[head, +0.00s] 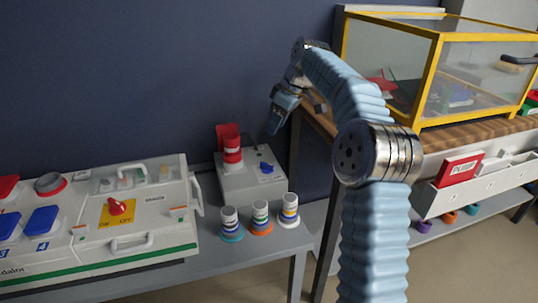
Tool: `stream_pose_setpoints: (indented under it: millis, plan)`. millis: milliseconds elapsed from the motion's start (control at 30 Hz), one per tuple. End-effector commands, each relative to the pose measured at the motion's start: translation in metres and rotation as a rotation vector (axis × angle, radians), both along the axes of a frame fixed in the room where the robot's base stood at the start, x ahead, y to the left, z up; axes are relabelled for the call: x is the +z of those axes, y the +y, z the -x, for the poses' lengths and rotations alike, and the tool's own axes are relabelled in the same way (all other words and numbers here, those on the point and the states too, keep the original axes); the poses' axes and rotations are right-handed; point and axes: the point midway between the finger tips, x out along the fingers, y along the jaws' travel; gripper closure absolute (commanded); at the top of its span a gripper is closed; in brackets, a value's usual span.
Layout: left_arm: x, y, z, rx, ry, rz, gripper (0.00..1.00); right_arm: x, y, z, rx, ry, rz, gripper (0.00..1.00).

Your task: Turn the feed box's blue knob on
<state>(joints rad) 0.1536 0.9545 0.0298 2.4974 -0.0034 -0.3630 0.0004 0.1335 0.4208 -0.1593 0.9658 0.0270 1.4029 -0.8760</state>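The feed box (236,187) is a small grey box at the back of the grey bench. Its blue knob (267,168) sits on the top face, toward the right. A red socket with a raised red flap (230,145) stands on the same box, left of the knob. My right gripper (273,127) hangs above and behind the knob, pointing down, and appears apart from it. Its fingers are small and dark, so I cannot tell whether they are open. The knob's exact setting is too small to read. My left gripper is not in view.
Three banded plugs (260,217) stand in front of the feed box. A larger panel box (150,247) with a red knob (118,207) and handles lies to the left. At right, a yellow-framed clear case (433,80) stands on a wooden top, above a grey bin (492,188).

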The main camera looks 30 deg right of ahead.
Motion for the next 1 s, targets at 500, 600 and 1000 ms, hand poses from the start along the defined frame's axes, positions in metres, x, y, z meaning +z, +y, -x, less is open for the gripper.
stream_pose_setpoints:
  millis: [500, 600, 1000]
  plan:
    - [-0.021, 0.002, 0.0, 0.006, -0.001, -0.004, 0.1, -0.108, 0.007, -0.01, 0.002, 0.004, 0.0, 0.62]
    - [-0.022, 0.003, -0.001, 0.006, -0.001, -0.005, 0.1, -0.125, 0.011, -0.016, 0.001, 0.003, -0.001, 0.62]
    - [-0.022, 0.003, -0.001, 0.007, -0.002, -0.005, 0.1, -0.145, 0.015, -0.024, 0.0, 0.0, 0.0, 0.62]
